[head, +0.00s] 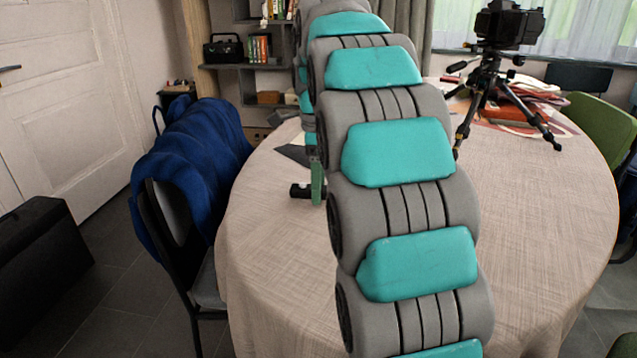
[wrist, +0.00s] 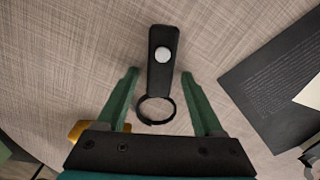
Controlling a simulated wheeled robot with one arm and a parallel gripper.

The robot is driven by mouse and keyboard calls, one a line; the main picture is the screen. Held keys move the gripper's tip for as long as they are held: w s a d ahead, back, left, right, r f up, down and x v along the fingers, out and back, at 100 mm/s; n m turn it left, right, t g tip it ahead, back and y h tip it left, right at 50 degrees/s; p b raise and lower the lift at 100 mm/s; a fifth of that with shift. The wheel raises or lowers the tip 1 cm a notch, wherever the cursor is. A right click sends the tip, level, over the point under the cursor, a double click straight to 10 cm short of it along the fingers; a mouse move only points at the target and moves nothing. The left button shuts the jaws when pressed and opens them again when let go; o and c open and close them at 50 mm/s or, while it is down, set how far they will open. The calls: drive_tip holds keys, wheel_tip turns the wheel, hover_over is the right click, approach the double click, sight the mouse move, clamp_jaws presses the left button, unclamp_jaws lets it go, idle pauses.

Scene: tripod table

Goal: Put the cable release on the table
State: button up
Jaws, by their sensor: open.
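The cable release lies on the cloth-covered table (head: 270,250). In the wrist view the cable release (wrist: 162,80) is a black handle with a round white button and a black ring at its lower end. In the head view its dark handle (head: 299,190) shows just left of my gripper's green finger. My gripper (wrist: 160,80) is open. Its two green fingers stand on either side of the ring and lower handle, with gaps on both sides. In the head view my arm hides most of the gripper.
A dark book or folder (wrist: 275,85) lies close by, right of the release in the wrist view. A small yellow thing (wrist: 84,130) shows beside the left finger's base. A tripod with a camera (head: 492,75) stands at the table's back right. A chair with a blue jacket (head: 195,165) stands at left.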

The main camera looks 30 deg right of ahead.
drive_tip(key=shift+r, duration=0.1)
wheel_tip(320, 180, up, 7)
drive_tip(key=shift+f+p, duration=0.15)
drive_tip(key=shift+p, duration=0.8)
drive_tip(key=shift+r+p, duration=0.5)
drive_tip(key=shift+p, duration=0.05)
drive_tip(key=shift+f, duration=0.1)
